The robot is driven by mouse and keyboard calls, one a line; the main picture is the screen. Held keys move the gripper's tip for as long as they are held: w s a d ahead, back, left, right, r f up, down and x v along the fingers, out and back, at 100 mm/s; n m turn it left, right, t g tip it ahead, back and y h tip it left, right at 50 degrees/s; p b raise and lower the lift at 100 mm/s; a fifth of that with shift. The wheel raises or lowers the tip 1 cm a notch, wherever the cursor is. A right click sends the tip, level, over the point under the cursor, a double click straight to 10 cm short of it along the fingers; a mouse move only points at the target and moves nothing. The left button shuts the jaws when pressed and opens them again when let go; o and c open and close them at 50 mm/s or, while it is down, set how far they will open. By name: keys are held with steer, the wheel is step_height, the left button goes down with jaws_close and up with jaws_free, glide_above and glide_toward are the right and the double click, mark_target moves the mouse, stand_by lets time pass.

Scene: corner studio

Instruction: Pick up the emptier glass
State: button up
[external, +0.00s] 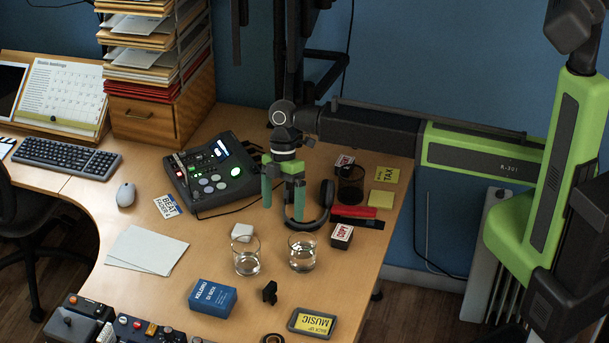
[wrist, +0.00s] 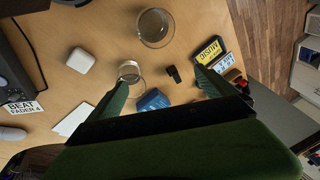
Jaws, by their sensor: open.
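Two clear glasses stand upright on the desk. The left glass (external: 246,262) looks to hold less clear liquid, with its level about halfway; the right glass (external: 302,255) looks fuller. In the wrist view the left glass (wrist: 131,74) is between the finger tips and a little beyond them, nearer the left finger, and the right glass (wrist: 155,28) is farther up. My gripper (external: 283,196) points down, open and empty, above the desk and behind both glasses. Its two green fingers (wrist: 160,80) show at the bottom of the wrist view.
A white case (external: 242,232) sits just behind the left glass. A blue box (external: 212,298), a black clip (external: 270,293) and a yellow-labelled tin (external: 312,322) lie in front. Headphones (external: 327,200) and a stamp box (external: 342,236) are to the right. A mixer (external: 210,172) is at left.

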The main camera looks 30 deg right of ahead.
steer(key=w+a+n+t+h, duration=0.25)
steer(key=w+a+n, duration=0.2)
steer(key=a, duration=0.45)
steer(key=b, duration=1.2)
glide_toward(246, 241)
steer(key=shift+t+y, duration=0.35)
steer(key=s+f, duration=0.1)
steer(key=f, duration=0.1)
steer(key=s+f, duration=0.1)
steer(key=f, duration=0.1)
steer(key=s+f, duration=0.1)
steer(key=f, duration=0.2)
steer(key=shift+s+a+f, duration=0.1)
steer(key=shift+s+a, duration=0.1)
steer(key=shift+s, duration=0.05)
steer(key=f+b, duration=0.5)
steer(key=shift+s+a+f, duration=0.15)
steer(key=shift+a+f, duration=0.1)
steer(key=shift+a, duration=0.05)
steer(key=shift+r, duration=0.15)
steer(key=c, duration=1.8)
steer(key=shift+r, duration=0.1)
step_height(246, 241, up, 10)
steer(key=p, duration=1)
